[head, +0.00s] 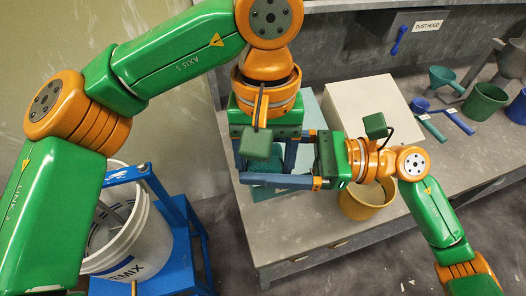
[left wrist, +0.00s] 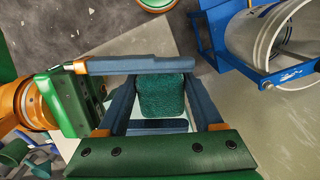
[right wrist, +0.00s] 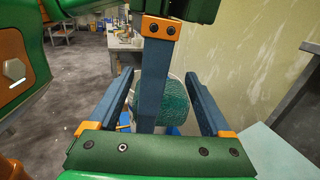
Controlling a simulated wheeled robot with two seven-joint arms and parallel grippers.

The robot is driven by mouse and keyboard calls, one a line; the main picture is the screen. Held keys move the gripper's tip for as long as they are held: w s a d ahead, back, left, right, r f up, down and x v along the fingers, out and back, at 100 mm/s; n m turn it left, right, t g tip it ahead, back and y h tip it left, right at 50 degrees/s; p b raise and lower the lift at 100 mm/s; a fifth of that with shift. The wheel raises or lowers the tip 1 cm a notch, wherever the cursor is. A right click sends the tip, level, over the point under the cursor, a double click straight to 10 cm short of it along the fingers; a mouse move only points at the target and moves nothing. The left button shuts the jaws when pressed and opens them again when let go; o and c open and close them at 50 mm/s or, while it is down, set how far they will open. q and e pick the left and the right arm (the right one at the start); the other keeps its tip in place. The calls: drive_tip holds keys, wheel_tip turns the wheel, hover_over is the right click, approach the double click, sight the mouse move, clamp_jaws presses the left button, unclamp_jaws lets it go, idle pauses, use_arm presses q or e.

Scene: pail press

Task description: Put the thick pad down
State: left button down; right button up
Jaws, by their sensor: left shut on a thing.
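The thick pad (head: 262,190) is a teal, rough-textured block, partly hidden by fingers in the head view. My left gripper (head: 265,170) points down and is shut on the pad; the pad shows between its blue fingers in the left wrist view (left wrist: 162,97). My right gripper (head: 300,160) comes in from the right, its fingers apart on either side of the pad and the left fingers. The right wrist view shows the pad (right wrist: 174,105) behind a blue left finger. I cannot tell whether the right fingers touch it.
A white pail (head: 128,240) stands on a blue stand (head: 190,240) at lower left. The grey bench (head: 290,245) holds a pale block (head: 375,105), a light teal sheet (head: 311,105), a yellow pot (head: 367,203) and several scoops and cups at right. A dust hood (head: 415,28) is behind.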

use_arm(q)
drive_tip(key=shift+w, duration=0.1)
use_arm(e)
drive_tip(key=shift+s, duration=0.1)
drive_tip(key=c, duration=0.7)
use_arm(q)
unclamp_jaws()
use_arm(e)
drive_tip(key=shift+c, duration=1.1)
